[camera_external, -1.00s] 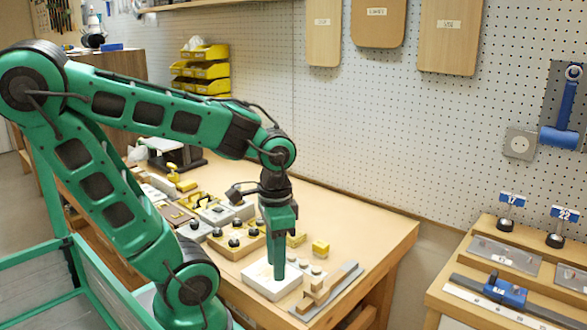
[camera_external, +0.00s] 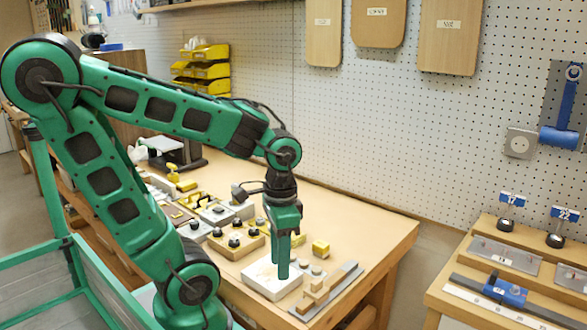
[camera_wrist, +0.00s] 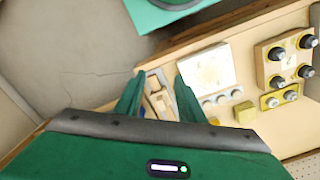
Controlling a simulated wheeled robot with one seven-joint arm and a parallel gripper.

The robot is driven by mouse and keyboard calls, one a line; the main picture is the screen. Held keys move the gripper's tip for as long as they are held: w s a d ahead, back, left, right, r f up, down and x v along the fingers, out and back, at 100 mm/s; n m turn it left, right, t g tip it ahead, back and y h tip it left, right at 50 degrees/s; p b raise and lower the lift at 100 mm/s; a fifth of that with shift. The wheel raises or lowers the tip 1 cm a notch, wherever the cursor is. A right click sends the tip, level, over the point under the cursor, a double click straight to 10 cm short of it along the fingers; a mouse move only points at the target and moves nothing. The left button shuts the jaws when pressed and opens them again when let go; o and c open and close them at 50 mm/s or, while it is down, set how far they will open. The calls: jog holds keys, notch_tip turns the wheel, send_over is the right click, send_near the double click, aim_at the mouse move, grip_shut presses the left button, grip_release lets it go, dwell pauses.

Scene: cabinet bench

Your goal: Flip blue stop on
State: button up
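A blue block (camera_external: 507,292) sits on a dark rail (camera_external: 470,286) on the right-hand bench in the external view. It is small there, and I cannot tell its flip position. A blue cylinder on a blue arm (camera_external: 560,138) is mounted on a grey plate on the pegboard. My gripper (camera_external: 282,276) points down over the left bench, by a white box, well left of both blue things. In the wrist view my gripper (camera_wrist: 157,80) has its two green fingers apart, with nothing held between them. Neither blue thing shows in the wrist view.
The white box (camera_external: 262,285) and a wooden piece (camera_external: 314,294) on a grey strip (camera_external: 344,290) are close to my gripper. A yellow block (camera_external: 320,249) and a knob board (camera_external: 238,246) are nearby. A gap separates the benches. The left bench's back right is clear.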

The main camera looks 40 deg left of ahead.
jog(key=shift+s+r, duration=0.15)
jog(key=shift+s, duration=0.2)
jog(key=c, duration=0.5)
jog(key=shift+d+r, duration=0.25)
grip_shut()
jog(key=w+d+r+n+t+h, duration=0.2)
jog(key=w+d+h, duration=0.1)
jog(key=w+d, duration=1)
jog(key=w+d+r+n+t+h, duration=0.2)
jog(key=w+d+n+h, duration=0.1)
jog(key=w+d, duration=0.9)
jog(key=w, duration=0.3)
jog(key=shift+d+t, duration=0.4)
